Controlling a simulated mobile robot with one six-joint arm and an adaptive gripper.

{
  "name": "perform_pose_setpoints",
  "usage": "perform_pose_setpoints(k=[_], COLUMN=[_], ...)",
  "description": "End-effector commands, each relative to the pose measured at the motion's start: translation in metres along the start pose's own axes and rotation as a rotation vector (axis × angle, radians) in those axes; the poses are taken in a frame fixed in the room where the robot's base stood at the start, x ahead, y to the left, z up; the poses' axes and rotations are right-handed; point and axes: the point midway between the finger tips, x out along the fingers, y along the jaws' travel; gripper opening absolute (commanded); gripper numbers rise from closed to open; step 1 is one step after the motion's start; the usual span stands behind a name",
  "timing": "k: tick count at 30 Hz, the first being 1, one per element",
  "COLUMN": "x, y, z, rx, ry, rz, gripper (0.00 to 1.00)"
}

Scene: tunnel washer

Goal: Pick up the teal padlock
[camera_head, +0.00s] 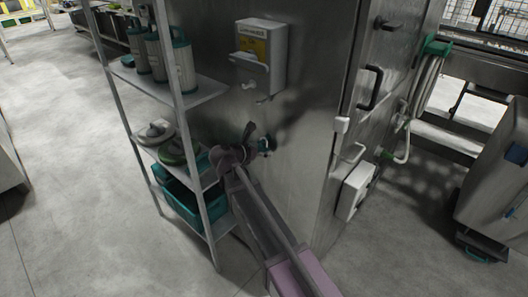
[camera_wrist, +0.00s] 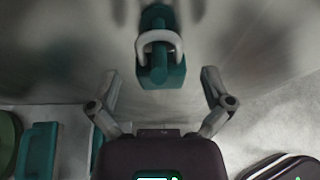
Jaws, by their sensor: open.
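The teal padlock (camera_wrist: 163,76) hangs in the upper middle of the wrist view. Its pale shackle (camera_wrist: 158,37) loops around a teal fitting (camera_wrist: 156,14) on the grey metal wall. In the head view a small teal shape (camera_head: 268,143), which looks like the padlock, shows on the wall just past my gripper (camera_head: 252,141). My gripper (camera_wrist: 160,80) is open in the wrist view, with one finger to each side of the padlock's lower end. The fingers are apart from it, and nothing is held.
A metal shelf rack (camera_head: 196,97) with teal-lidded canisters (camera_head: 181,66) and a teal bin (camera_head: 187,204) stands close left of my arm. A white dispenser (camera_head: 260,55) is on the wall above. A grey cart (camera_head: 497,185) stands at the right. Open floor (camera_head: 70,150) lies left.

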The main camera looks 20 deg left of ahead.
Motion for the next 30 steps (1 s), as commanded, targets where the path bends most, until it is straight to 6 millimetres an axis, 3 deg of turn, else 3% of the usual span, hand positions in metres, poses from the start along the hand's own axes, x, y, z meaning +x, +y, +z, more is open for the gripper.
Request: perform_pose_setpoints(k=[4, 21, 23, 30], x=[0.0111, 0.012, 0.0121, 0.0123], y=[-0.0005, -0.0012, -0.0013, -0.0014], z=[-0.0005, 0.0005, 0.0005, 0.0005], rx=[0.0, 0.0, 0.0, 0.0], ry=[0.0, 0.0, 0.0, 0.0], rz=[-0.002, -0.002, -0.002, -0.002], gripper=[1.0, 1.0, 0.85, 0.14])
